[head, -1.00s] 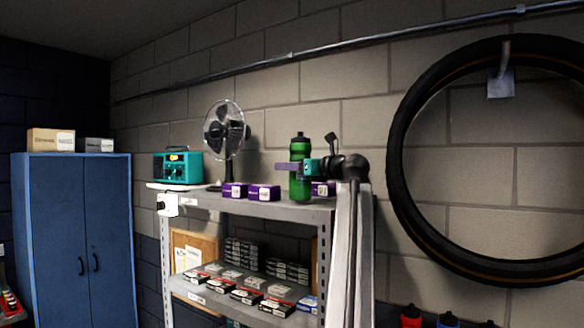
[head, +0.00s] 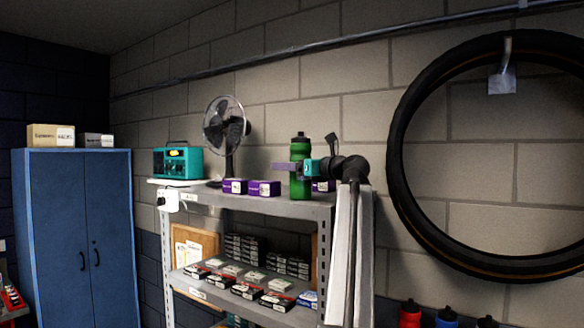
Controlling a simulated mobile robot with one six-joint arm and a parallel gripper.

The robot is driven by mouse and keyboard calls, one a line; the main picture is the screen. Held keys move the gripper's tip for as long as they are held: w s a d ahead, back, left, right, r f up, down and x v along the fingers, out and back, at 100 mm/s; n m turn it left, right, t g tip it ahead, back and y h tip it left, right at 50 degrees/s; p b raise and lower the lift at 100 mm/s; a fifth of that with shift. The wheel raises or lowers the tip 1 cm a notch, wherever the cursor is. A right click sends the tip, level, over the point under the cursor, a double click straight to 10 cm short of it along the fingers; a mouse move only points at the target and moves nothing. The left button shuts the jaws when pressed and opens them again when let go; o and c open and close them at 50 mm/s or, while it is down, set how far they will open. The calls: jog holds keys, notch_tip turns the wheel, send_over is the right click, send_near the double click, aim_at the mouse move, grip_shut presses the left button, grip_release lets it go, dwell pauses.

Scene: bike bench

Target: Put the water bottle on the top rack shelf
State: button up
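The green water bottle (head: 299,184) with a black cap stands upright at the right part of the top rack shelf (head: 285,207), its base at or just over the shelf surface. My gripper (head: 298,167) reaches in from the right at the bottle's upper body, a purple finger showing across its left side. The gripper appears closed around the bottle. The far finger is hidden, and I cannot tell whether the base bears on the shelf.
Purple boxes (head: 263,188) stand just left of the bottle, and another is partly hidden behind it. A fan (head: 226,126) and a teal radio (head: 178,162) stand farther left. Small boxes fill the lower shelf (head: 205,293). A tyre (head: 397,150) hangs at right.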

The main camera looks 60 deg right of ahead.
jog(key=shift+r, duration=0.15)
jog(key=b+v, duration=0.4)
jog(key=v, duration=0.8)
dwell(0.7)
